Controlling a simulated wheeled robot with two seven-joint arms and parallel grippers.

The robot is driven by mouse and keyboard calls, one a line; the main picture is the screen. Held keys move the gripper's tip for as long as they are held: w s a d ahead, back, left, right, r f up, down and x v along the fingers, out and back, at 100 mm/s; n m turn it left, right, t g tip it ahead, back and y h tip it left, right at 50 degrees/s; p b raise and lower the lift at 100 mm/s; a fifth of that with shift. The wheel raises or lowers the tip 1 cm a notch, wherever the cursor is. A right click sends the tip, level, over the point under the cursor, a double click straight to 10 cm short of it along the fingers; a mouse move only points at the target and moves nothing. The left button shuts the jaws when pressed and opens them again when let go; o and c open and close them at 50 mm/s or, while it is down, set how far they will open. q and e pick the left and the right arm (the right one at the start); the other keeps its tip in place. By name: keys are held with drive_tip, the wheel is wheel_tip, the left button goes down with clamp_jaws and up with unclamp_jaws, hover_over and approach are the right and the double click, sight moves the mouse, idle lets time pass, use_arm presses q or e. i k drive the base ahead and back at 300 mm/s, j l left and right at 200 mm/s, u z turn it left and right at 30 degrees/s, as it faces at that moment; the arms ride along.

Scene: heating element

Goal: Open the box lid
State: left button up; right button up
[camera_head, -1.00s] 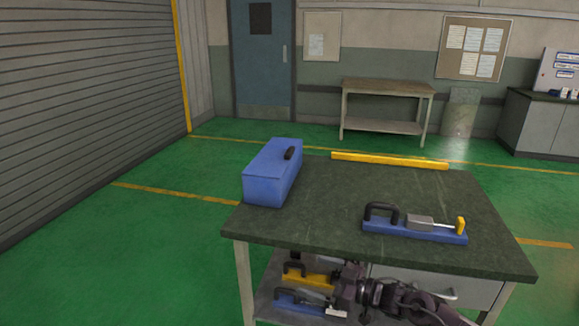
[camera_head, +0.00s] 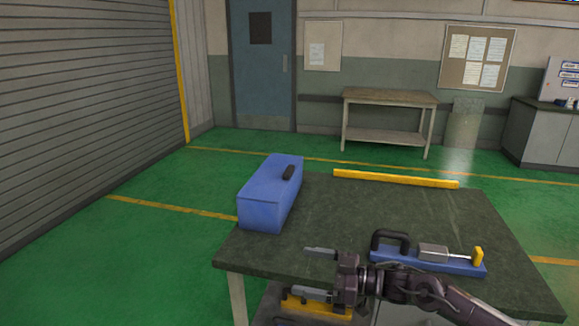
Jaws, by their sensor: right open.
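The blue box (camera_head: 262,212) stands at the left end of the dark table. My left gripper is not in view.
A blue tool with a black handle (camera_head: 428,260) lies on the table (camera_head: 370,215) close behind my right arm. A yellow bar (camera_head: 395,179) lies along the far edge. The table middle is clear. A yellow item (camera_head: 312,306) shows on the shelf below.

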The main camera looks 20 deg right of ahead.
sight(269, 183)
drive_tip(key=i+l, duration=0.3)
drive_tip(key=i, duration=0.2)
drive_tip(key=i+l, duration=0.35)
drive_tip(key=i, duration=0.15)
drive_tip(key=i+l, duration=0.3)
drive_tip(key=i, duration=0.2)
